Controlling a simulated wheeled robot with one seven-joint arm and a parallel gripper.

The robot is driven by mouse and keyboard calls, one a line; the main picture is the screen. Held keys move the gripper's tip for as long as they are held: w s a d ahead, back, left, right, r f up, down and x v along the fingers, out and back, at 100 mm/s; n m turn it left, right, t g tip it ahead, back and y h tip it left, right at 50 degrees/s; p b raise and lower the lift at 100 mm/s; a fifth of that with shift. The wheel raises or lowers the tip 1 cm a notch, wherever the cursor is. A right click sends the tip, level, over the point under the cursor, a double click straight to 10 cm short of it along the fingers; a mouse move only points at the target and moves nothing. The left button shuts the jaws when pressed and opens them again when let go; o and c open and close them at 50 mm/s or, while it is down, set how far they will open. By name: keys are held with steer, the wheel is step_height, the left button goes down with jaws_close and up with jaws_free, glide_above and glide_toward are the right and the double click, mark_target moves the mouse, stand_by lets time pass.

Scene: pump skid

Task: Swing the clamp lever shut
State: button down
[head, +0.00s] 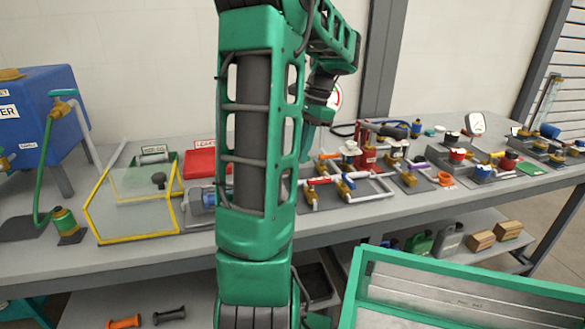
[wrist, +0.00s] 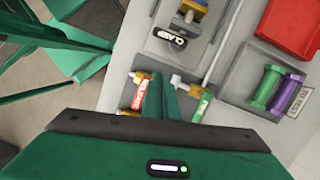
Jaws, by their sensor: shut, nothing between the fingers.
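In the head view my arm hides part of the bench.
A grey block with green and purple cylinders (wrist: 289,90) and a red tray (wrist: 288,25) lie to the right in the wrist view. In the head view a yellow-framed clear panel (head: 135,232) and a blue tank (head: 50,110) stand left; pipework (head: 345,190) stands right.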

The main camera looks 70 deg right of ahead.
steer(key=shift+v, duration=1.15)
steer(key=shift+a, duration=0.1)
steer(key=w+a+n, duration=0.9)
steer(key=w+a, duration=0.5)
steer(key=a, duration=0.4)
steer(key=s+a+f+n+g+h, duration=0.1)
steer(key=s+a+f+n, duration=0.1)
steer(key=a+n, duration=0.3)
steer(key=s+a+f+n+g+h, duration=0.1)
steer(key=a+f+n, duration=0.3)
steer(key=a, duration=0.6)
steer(key=shift+s+a+f+n, duration=0.4)
steer(key=shift+s+n, duration=0.35)
steer(key=shift+n, duration=0.25)
